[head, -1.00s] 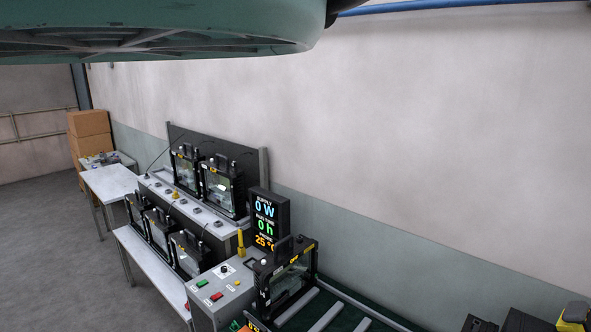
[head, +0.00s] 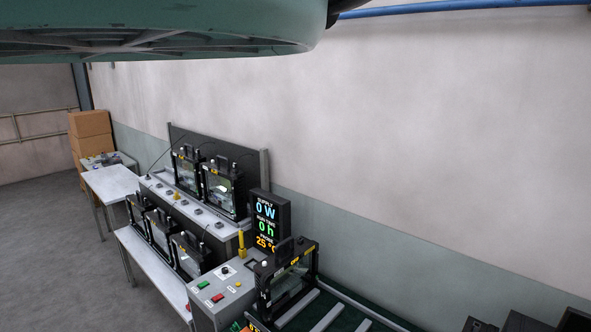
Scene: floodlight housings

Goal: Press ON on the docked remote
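A grey control box (head: 235,287) stands at the lower middle of the head view. Its sloped top has a green button (head: 203,284), a red button (head: 217,298) and a dark knob (head: 224,269). A yellow upright piece (head: 241,244) stands at its back edge. I cannot tell which small item is the docked remote, and no ON label is readable. My gripper is not in view.
A black floodlight housing (head: 287,278) stands right of the box on a green bench with pale rails (head: 328,317). More housings stand on a rack and a white table (head: 151,265) at left. Cartons (head: 90,135) are stacked farther back. Dark objects sit at the lower right edge.

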